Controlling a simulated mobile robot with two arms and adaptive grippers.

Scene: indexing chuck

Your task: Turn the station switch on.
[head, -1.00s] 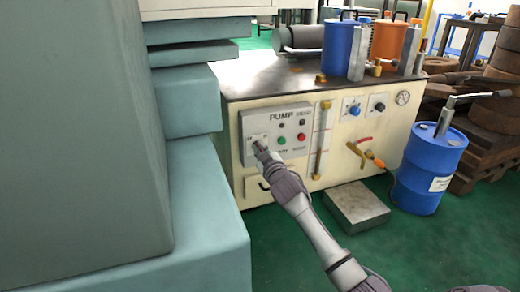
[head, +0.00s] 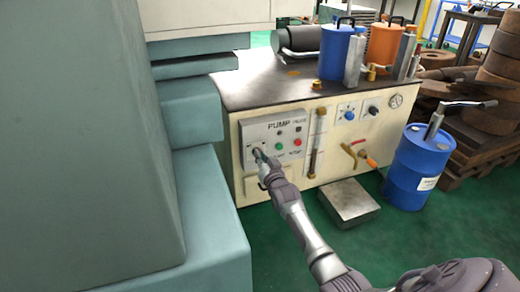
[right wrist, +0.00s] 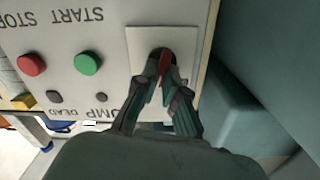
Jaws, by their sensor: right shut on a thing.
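The station switch has a white plate (right wrist: 143,42) on the pump panel, with a dark round centre and a red handle (right wrist: 164,64), seen in the right wrist view. My right gripper (right wrist: 165,80) is shut on the red handle, with a fingertip on each side of it. The handle runs roughly up and down in that view; its far end is partly hidden by the fingers. In the head view my right gripper (head: 259,156) reaches the left side of the pump panel (head: 276,128) and covers most of the switch. My left gripper is not in view.
A green button (right wrist: 88,63) and a red button (right wrist: 31,64) sit beside the switch. A teal machine body (head: 190,215) stands close on the left. A grey block (head: 345,203) and a blue drum (head: 420,170) stand on the floor to the right.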

